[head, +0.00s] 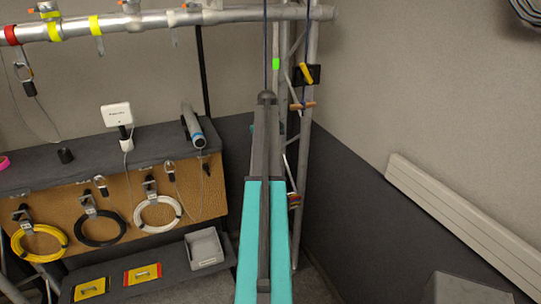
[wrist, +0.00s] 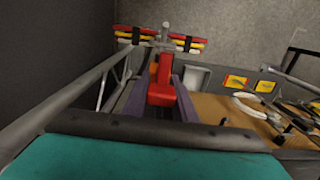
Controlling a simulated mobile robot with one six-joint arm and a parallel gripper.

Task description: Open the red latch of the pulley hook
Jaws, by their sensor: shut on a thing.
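The red latch (wrist: 162,88) shows in the middle of the wrist view, with a grey metal piece (wrist: 164,40) at its far end, which looks like part of the pulley hook. My gripper (wrist: 163,77) has its two purple fingers on either side of the red latch and is shut on it. Whether the latch is swung open cannot be told. In the head view my own teal and dark arm rises through the middle and hides the gripper, the latch and the hook.
An upright truss (head: 305,150) stands just right of my arm, with a yellow cleat (head: 309,73) on it. A horizontal silver truss tube (head: 160,20) runs across the top left. A bench (head: 60,180) with hanging cable coils stands left. A white wall rail (head: 460,220) is at right.

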